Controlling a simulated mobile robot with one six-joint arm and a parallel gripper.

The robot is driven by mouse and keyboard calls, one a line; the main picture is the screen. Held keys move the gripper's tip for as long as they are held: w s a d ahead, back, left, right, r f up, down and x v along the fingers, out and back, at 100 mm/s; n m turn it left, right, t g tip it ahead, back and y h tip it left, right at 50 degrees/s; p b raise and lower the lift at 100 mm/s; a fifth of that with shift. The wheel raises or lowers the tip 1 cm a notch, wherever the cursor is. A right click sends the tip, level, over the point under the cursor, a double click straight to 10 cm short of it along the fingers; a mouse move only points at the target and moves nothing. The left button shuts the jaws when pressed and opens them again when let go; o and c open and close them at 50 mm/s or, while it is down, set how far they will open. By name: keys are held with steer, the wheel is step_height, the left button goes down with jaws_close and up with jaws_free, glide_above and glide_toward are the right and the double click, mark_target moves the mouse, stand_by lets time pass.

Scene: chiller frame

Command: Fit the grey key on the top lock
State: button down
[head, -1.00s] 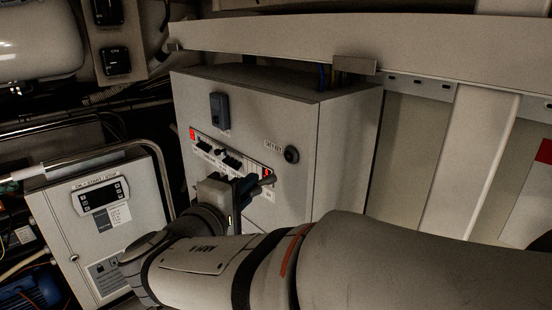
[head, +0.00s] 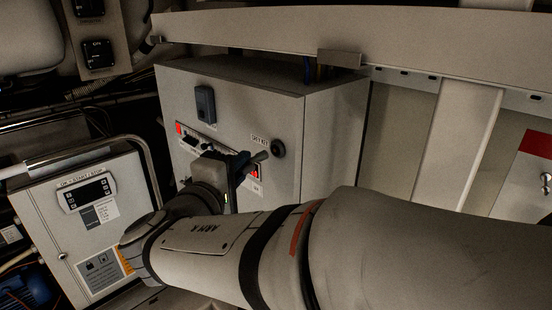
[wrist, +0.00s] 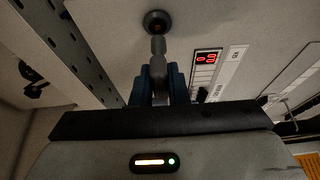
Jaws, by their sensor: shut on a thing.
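The grey key (head: 262,157) is in my gripper (head: 242,165), its free end pointing at the top lock (head: 278,149). The lock is a round black fitting on the front of the grey cabinet, beside a small label. In the wrist view the blue fingers of my gripper (wrist: 158,88) are shut on the key (wrist: 158,58), and its tip lies just below the lock (wrist: 156,23). I cannot tell whether the tip touches the lock. My fingers hide the key's rear end.
The grey cabinet (head: 240,92) has a dark handle (head: 205,104) and a strip with red displays (head: 256,171) close to my gripper. A beam (head: 270,35) runs above it. A smaller control box (head: 102,232) with a tubular rail stands at the left.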

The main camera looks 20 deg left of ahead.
mark_target(254, 158)
steer(key=shift+w+d, duration=0.3)
steer(key=shift+w, duration=0.3)
steer(key=shift+w+d, duration=0.3)
steer(key=shift+w, duration=0.25)
steer(key=shift+b, duration=1.25)
stand_by(1.3)
steer(key=shift+w+d+b, duration=0.25)
steer(key=shift+w+b, duration=0.05)
steer(key=shift+w, duration=0.1)
stand_by(0.5)
steer(key=c, duration=1.3)
jaws_free()
steer(key=shift+c, duration=0.2)
steer(key=shift+s, duration=0.1)
steer(key=shift+s+a, duration=0.1)
steer(key=shift+s, duration=0.25)
steer(key=s+b, duration=0.1)
steer(key=s, duration=0.6)
steer(key=shift+a+b, duration=0.2)
steer(key=shift+b, duration=0.2)
